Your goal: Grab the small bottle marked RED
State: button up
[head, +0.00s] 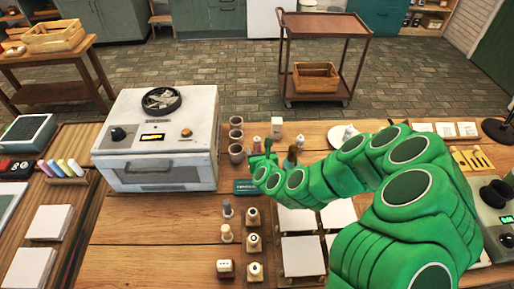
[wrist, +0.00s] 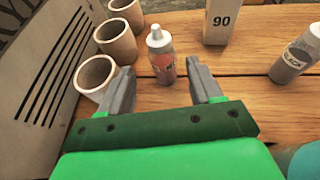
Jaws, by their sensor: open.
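A small bottle (wrist: 161,58) with a white cap and a reddish label stands upright on the wooden table in the wrist view. Its lettering is too small to read fully. It also shows in the head view (head: 256,145), just beyond my gripper. My gripper (wrist: 160,78) is open and empty, with one finger to each side of the bottle's line. The bottle stands ahead of and between the fingertips, with no visible contact. In the head view my gripper (head: 264,158) is small and partly hidden by my green arm.
Cups (wrist: 117,42) stand left of the bottle, close to the left finger, beside the white oven (head: 160,135). A white block marked 90 (wrist: 221,22) stands behind right. A bottle marked BLACK (wrist: 297,55) stands at right. Bare wood lies between them.

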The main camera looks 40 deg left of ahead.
aim_at(258, 146)
jog(key=shift+w+a+f, duration=0.2)
jog(key=shift+w+a, duration=0.5)
jog(key=shift+a, duration=0.1)
jog(key=shift+w+a+f, duration=0.15)
jog(key=shift+w+a, duration=0.5)
jog(key=shift+a, duration=0.1)
jog(key=shift+x, duration=1.1)
jog(key=c, duration=1)
jog(key=shift+c, duration=0.2)
